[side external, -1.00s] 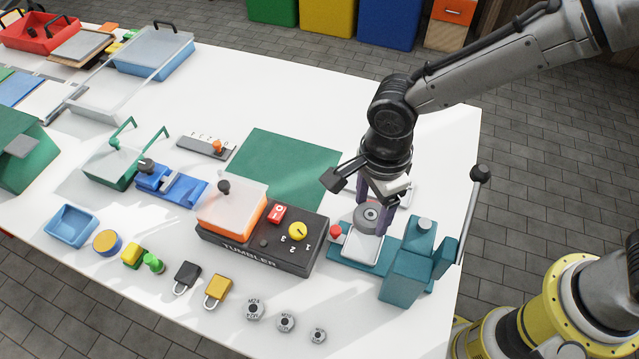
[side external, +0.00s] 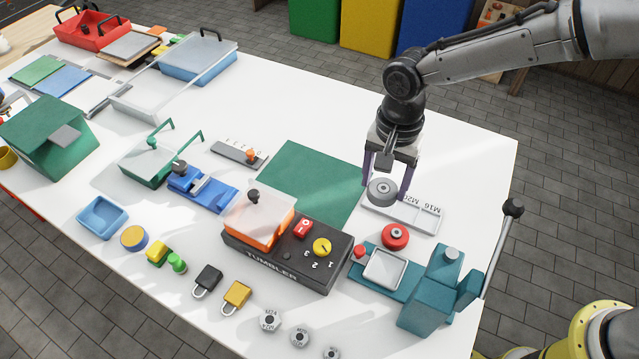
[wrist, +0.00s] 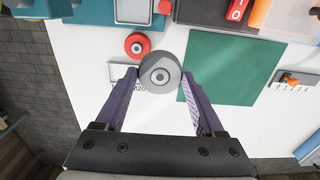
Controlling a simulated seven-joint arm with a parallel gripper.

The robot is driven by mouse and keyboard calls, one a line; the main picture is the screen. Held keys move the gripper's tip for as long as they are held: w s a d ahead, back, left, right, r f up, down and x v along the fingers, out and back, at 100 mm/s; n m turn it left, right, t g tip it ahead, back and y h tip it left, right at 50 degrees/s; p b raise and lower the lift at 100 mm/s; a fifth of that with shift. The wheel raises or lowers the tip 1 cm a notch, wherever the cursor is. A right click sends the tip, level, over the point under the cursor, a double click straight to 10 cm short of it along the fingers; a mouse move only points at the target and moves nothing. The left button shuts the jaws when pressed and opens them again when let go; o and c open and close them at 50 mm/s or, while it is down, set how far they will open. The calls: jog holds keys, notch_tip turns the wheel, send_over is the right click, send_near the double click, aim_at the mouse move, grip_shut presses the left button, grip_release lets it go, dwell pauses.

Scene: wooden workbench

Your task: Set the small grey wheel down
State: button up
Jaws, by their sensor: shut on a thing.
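The small grey wheel (side external: 382,191), a thick disc with a dark centre, is between the two purple fingers of my gripper (side external: 387,193). My gripper is shut on it and holds it above the table. In the wrist view the wheel (wrist: 160,73) shows with a finger on each side. In the side view it hangs near the right edge of the green mat (side external: 310,178) and the left end of a pale tray marked M16 and M20 (side external: 425,218). The exact height above the table is hard to tell.
A red wheel (side external: 396,236) lies on the table near the pale tray. The teal press (side external: 430,300) with its raised lever stands at the right, its square pan (side external: 385,268) empty. The black tumbler box (side external: 290,255) is to the left. The green mat is bare.

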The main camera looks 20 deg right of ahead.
jog(key=w+a+f, duration=0.2)
jog(key=w, duration=0.1)
jog(key=w+a+f, duration=0.2)
jog(key=w+f, duration=0.1)
jog(key=w+a+f, duration=0.2)
jog(key=w+f, duration=0.1)
jog(key=shift+w+a+f, duration=0.15)
jog(key=shift+w+a, duration=0.1)
jog(key=shift+w, duration=0.05)
jog(key=shift+w+a+f, duration=0.2)
jog(key=shift+w+f, duration=0.15)
jog(key=shift+f, duration=1.7)
jog(key=shift+f, duration=0.1)
jog(key=o, duration=1.6)
jog(key=shift+c, duration=0.2)
